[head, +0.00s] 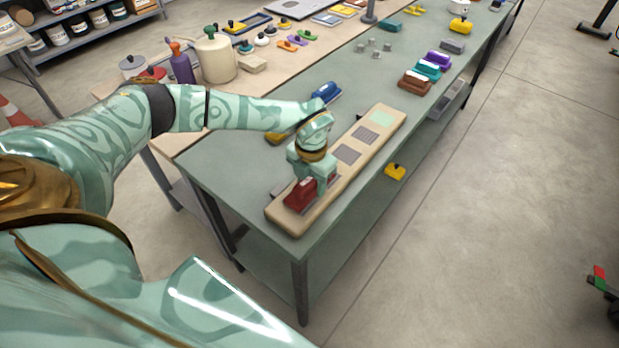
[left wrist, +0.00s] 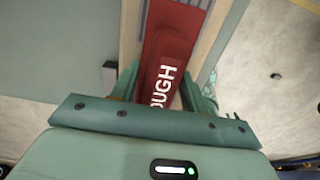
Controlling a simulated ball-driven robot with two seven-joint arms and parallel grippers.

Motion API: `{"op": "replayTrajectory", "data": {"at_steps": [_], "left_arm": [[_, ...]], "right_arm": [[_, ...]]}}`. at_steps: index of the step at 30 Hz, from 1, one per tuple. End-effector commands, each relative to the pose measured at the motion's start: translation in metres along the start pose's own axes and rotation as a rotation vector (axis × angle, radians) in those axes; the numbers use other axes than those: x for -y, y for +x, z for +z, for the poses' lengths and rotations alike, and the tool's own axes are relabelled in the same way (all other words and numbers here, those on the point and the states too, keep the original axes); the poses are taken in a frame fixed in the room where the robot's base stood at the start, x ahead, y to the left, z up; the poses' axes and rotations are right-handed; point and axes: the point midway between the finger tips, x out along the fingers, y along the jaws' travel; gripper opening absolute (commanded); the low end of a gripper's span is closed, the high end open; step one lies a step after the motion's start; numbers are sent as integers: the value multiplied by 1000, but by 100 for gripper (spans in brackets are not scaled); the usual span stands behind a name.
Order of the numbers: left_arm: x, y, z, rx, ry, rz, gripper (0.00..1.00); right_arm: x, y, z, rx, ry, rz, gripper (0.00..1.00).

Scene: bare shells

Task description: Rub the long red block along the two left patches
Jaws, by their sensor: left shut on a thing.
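The long red block (head: 301,194) is at the near-left end of a long tan board (head: 286,222). My left gripper (head: 313,184) is shut on it from above. In the left wrist view the red block (left wrist: 172,50), with white lettering ending in "OUGH", lies between the fingers of the left gripper (left wrist: 165,88). The board carries a pale green patch (head: 382,119) at its far end, then a grey patch (head: 364,135) and another grey patch (head: 347,154). The board under the block and gripper is hidden, and I cannot tell whether the block touches it. My right gripper is not in view.
The board lies along the right edge of the green table (head: 225,165). A blue block (head: 325,92) and a yellow block (head: 277,138) are behind my left arm. Brown, teal and purple blocks (head: 428,72) stand farther back. A yellow object (head: 395,171) is below the table edge.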

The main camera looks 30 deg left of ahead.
Motion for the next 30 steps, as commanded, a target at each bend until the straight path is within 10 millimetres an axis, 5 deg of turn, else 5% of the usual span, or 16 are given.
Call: {"op": "replayTrajectory", "data": {"at_steps": [11, 30], "left_arm": [[0, -2, 4, 5, 2, 1, 27], [0, -72, 4, 5, 1, 1, 27]], "right_arm": [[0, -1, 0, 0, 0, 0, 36], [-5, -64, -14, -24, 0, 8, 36]]}}
